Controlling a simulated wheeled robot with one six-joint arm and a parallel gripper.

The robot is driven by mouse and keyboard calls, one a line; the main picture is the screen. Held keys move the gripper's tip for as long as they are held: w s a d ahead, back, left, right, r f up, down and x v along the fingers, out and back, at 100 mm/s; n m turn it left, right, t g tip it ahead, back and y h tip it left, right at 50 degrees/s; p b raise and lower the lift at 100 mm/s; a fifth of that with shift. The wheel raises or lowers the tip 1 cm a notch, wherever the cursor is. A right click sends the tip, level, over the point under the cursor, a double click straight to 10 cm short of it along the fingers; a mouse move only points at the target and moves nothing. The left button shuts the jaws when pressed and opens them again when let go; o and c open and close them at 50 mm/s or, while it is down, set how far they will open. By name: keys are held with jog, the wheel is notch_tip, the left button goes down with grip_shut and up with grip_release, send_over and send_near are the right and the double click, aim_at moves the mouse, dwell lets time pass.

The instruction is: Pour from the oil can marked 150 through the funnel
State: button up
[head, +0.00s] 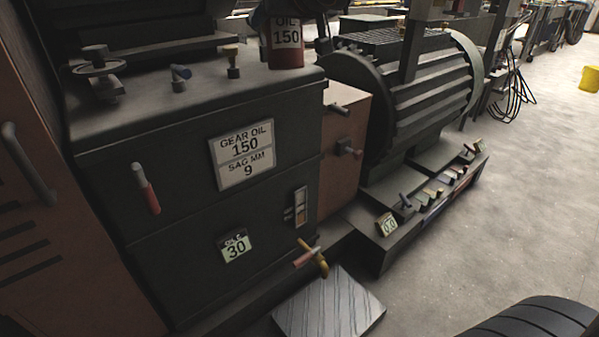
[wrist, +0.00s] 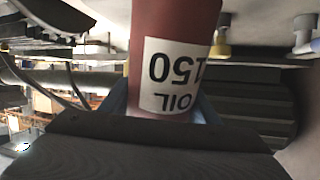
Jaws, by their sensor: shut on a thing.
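The red oil can (head: 285,55) has a white label reading OIL 150 and looks upright at the back right of the dark cabinet's top. It also shows in the wrist view (wrist: 176,22), label upside down. My gripper (wrist: 163,108) is shut on the can, with a blue finger on each side. Whether the can's base touches the cabinet top is unclear. The can's top is hidden.
A large ribbed motor (head: 430,90) stands close on the right. Open floor lies right.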

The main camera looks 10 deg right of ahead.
jog(key=shift+r, duration=0.2)
notch_tip(320, 180, up, 6)
jog(key=p, duration=0.7)
dwell(0.3)
jog(key=shift+f, duration=0.1)
dwell(0.3)
